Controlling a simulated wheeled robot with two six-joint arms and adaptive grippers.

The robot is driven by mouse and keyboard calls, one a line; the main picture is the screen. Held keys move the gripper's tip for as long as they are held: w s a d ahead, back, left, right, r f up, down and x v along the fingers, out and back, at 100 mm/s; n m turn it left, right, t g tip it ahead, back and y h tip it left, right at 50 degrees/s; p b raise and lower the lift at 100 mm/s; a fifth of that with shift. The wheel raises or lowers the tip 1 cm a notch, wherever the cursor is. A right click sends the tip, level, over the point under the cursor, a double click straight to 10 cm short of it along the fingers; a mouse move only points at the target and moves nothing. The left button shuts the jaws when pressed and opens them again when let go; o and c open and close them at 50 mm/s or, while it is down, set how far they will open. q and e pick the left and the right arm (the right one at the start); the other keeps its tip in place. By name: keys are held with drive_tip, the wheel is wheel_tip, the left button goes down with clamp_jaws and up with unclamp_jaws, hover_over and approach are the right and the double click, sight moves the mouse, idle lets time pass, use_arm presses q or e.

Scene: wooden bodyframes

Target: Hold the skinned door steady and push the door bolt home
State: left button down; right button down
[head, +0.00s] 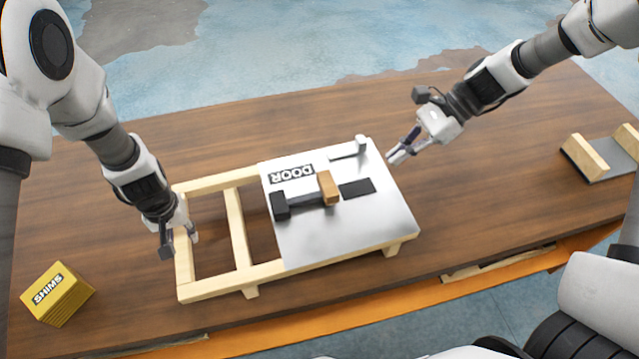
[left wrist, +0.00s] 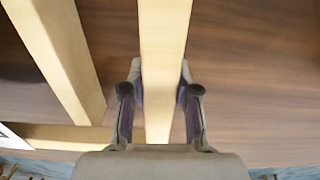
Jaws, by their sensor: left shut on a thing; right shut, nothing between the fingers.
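The skinned door lies on the table as a wooden frame (head: 240,238) with a silver metal skin (head: 345,228) over its right part, marked DOOR. On the skin is the door bolt, a dark bar (head: 302,198) with a wooden knob (head: 328,188), beside a black patch (head: 357,188). My left gripper (head: 180,240) is shut on the frame's left end rail; in the left wrist view the rail (left wrist: 162,70) runs between both fingers. My right gripper (head: 395,158) is shut and empty, just beyond the skin's upper right edge, apart from the bolt.
A yellow SHIMS box (head: 58,294) stands at the table's left front. A grey holder with wooden blocks (head: 585,157) sits at the far right. A small handle (head: 350,150) stands on the skin's back edge.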

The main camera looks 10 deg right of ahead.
use_arm(q)
drive_tip(key=c, duration=0.8)
unclamp_jaws()
drive_tip(key=shift+s, duration=0.1)
wheel_tip(320, 180, up, 12)
drive_tip(key=shift+f, duration=0.1)
